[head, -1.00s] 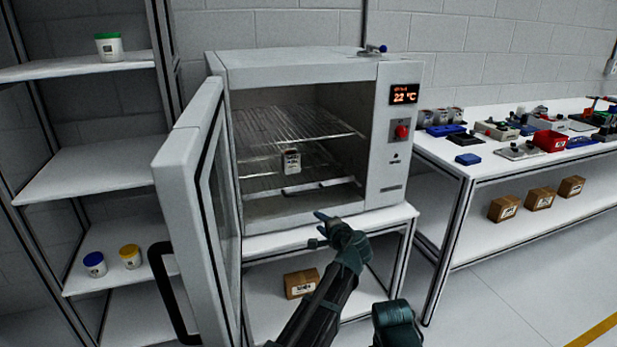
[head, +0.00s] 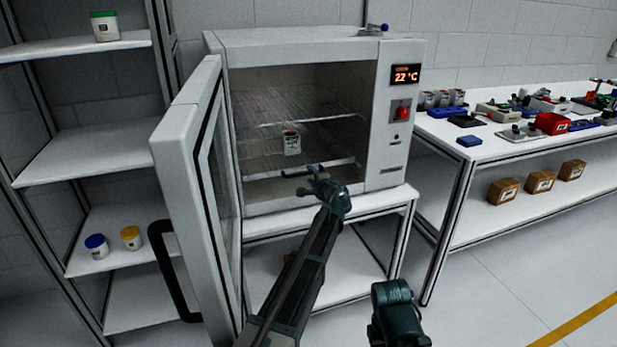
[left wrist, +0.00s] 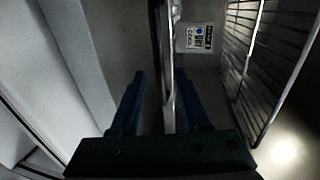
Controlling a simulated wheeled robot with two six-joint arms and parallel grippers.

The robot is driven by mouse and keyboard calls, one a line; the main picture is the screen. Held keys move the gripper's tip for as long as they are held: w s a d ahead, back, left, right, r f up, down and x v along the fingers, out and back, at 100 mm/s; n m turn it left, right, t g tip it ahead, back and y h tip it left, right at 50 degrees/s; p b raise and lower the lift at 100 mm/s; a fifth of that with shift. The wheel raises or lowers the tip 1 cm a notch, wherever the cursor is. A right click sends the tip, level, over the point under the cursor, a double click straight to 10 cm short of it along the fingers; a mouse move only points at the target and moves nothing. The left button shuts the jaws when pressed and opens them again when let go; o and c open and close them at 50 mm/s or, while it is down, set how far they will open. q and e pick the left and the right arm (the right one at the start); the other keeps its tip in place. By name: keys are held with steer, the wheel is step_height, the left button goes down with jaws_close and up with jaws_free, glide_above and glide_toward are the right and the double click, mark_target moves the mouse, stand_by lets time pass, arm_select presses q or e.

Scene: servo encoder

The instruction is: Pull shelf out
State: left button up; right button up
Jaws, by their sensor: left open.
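The oven (head: 290,42) stands open and holds two wire shelves. The upper shelf (head: 290,108) is empty. The lower shelf (head: 262,146) carries a small white labelled jar (head: 292,143), which also shows in the left wrist view (left wrist: 199,38). My left gripper (head: 312,173) is open at the front edge of the lower shelf. In the left wrist view the lower shelf (left wrist: 165,65) appears edge-on between my two open fingers (left wrist: 160,105), not visibly clamped. The upper shelf's bars (left wrist: 250,60) lie to the right there. My right gripper's jaws are not in view; only part of that arm shows.
The oven door (head: 190,180) is swung open at the left, with a black handle (head: 165,270). A shelving rack with jars stands farther left. A workbench (head: 480,155) with tools and red and blue bins is at the right. The floor before it is clear.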

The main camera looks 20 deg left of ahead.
mark_target(308, 173)
arm_select(q)
steer(key=shift+x, duration=1.6)
steer(key=shift+c, duration=0.3)
jaws_close()
